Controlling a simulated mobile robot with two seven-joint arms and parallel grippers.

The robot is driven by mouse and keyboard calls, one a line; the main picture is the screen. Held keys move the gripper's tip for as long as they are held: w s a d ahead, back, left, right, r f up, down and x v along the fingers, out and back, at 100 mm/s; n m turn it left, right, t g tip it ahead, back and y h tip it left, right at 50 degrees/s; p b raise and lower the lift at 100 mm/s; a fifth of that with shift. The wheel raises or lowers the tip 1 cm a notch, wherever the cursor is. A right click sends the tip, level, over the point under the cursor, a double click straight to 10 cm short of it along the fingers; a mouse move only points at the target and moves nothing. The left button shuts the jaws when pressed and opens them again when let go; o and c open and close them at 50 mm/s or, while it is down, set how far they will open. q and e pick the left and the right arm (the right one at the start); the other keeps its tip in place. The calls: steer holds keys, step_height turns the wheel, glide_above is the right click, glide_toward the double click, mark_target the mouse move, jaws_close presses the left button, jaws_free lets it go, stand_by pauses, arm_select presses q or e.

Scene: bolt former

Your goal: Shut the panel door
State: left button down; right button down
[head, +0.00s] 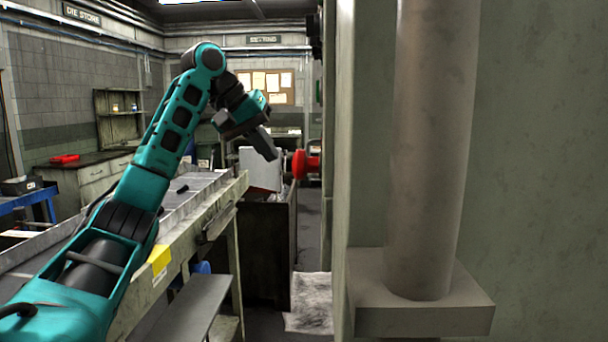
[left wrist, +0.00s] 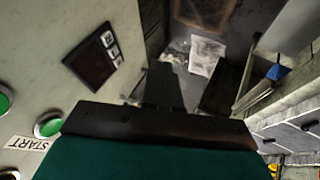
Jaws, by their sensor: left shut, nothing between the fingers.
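My left arm reaches up from the lower left in the head view. My left gripper (head: 268,148) is shut and empty, held in the air left of the large pale green machine (head: 540,130). In the left wrist view its dark fingers (left wrist: 163,88) point away from the camera, together. Beside them on the left is a pale control face (left wrist: 50,45) with a dark screen (left wrist: 92,58), green buttons (left wrist: 48,124) and a START label (left wrist: 28,143). I cannot make out for sure which surface is the panel door. My right gripper is not in view.
A thick grey column (head: 430,150) on a square block (head: 420,306) stands close on the right. A long metal conveyor or trough (head: 215,205) runs at left. A dark bin (head: 265,250) stands past it. A pale mat (head: 310,305) lies on the floor between bin and machine.

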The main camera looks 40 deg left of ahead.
arm_select(q)
steer(key=w+d+f, duration=0.4)
steer(key=w+f, duration=0.4)
steer(key=shift+d, duration=0.25)
steer(key=shift+w, duration=0.15)
